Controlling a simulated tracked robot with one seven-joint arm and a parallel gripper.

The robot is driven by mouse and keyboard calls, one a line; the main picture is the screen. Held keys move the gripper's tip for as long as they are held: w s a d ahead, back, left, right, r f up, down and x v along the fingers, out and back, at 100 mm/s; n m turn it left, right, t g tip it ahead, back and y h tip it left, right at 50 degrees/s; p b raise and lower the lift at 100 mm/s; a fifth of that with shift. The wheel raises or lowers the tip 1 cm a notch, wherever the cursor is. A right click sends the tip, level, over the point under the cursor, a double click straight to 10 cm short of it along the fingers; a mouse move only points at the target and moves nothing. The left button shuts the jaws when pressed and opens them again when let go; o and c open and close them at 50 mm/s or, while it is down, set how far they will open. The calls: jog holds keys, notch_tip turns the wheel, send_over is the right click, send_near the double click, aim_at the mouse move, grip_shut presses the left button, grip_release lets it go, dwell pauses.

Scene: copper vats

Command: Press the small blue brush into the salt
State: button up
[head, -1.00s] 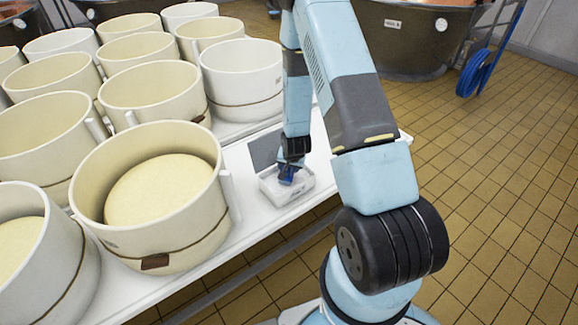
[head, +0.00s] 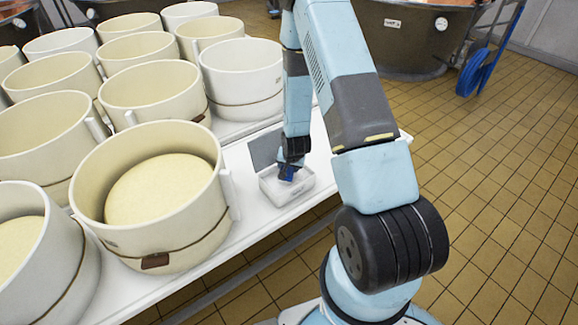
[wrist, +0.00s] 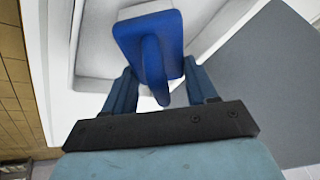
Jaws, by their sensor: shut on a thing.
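The small blue brush (wrist: 148,30) is held by its handle between the fingers of my gripper (wrist: 160,92), which is shut on it. In the wrist view its blue back faces the camera and a pale part shows at its far edge. The white salt box (head: 287,190) stands open on the white table, and my gripper (head: 289,170) is low over it with the brush at its inside. Whitish salt (head: 279,187) shows in the box. Whether the bristles touch the salt is hidden.
Several cream round moulds (head: 150,195) crowd the table to the left, some with cheese inside. A grey flap (head: 266,150) stands at the back of the box. The white table (head: 235,255) is bare near its front edge. Tiled floor lies to the right.

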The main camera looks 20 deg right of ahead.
jog(key=shift+r, duration=3.45)
jog(key=shift+w+a+r+n+y, duration=0.2)
jog(key=shift+w+a+n+y, duration=0.25)
jog(key=shift+n, duration=0.45)
jog(key=shift+w+a+r+n+y, duration=0.1)
jog(key=shift+w+r+n+y, duration=0.35)
jog(key=shift+n, duration=0.45)
jog(key=n, duration=0.1)
jog(key=w+r+n, duration=0.1)
jog(key=shift+r+n+g+y, duration=0.1)
jog(key=shift+n+g+y, duration=0.2)
jog(key=shift+n+y, duration=0.1)
